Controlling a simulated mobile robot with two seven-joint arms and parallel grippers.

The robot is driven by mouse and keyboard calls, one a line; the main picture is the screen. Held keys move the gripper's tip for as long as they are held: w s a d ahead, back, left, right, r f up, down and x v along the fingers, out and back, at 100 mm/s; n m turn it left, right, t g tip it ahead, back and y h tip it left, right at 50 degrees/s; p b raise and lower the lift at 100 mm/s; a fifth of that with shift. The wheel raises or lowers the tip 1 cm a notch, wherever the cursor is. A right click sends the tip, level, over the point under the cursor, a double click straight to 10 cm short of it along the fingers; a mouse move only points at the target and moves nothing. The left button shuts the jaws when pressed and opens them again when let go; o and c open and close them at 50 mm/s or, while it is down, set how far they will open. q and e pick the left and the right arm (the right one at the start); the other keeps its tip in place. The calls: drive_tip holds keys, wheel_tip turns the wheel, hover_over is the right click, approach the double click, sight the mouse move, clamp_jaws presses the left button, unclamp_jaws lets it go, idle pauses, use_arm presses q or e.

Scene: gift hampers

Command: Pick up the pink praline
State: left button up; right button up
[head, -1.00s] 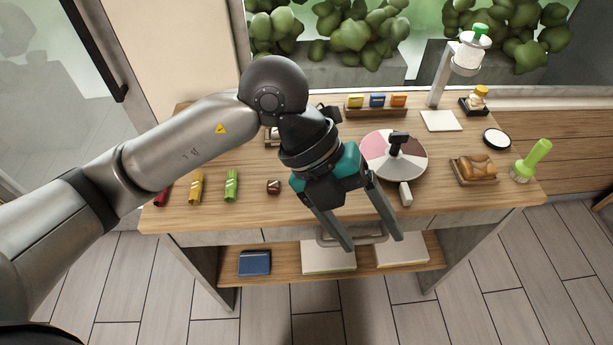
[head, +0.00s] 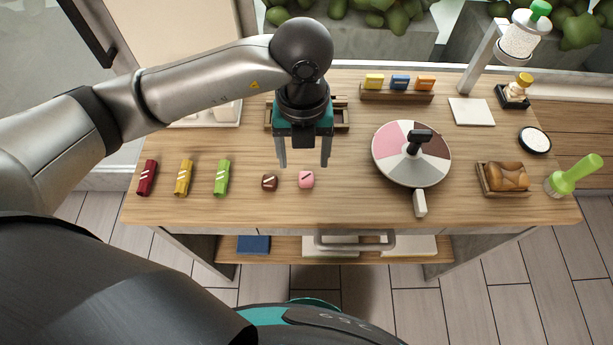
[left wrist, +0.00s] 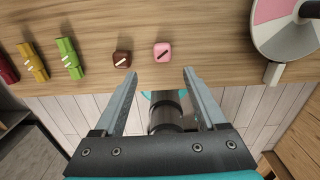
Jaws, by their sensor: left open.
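The pink praline (head: 306,180) is a small pink block with a dark stripe, lying on the wooden table. It also shows in the left wrist view (left wrist: 162,52), ahead of the fingertips and between their lines. My left gripper (head: 304,165) is open and empty, with its fingers pointing down just behind the praline in the head view. In the left wrist view its two fingers (left wrist: 160,72) are spread wide, and nothing is between them. My right gripper is not in view.
A brown praline (head: 269,182) lies close left of the pink one. Green, yellow and dark red wrapped pieces (head: 183,178) lie further left. A round spinner with coloured sectors (head: 390,170) stands to the right. A wooden tray (head: 342,120) is behind my gripper.

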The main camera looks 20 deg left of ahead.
sight(306, 180)
use_arm(q)
drive_tip(key=shift+f, duration=1.65)
drive_tip(key=f, duration=0.3)
drive_tip(key=f+b, duration=0.1)
drive_tip(key=shift+d+f, duration=0.25)
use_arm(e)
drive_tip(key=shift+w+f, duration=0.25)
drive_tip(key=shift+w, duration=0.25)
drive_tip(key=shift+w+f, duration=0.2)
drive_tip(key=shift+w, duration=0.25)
use_arm(q)
drive_tip(key=shift+c, duration=1.4)
drive_tip(key=c, duration=0.7)
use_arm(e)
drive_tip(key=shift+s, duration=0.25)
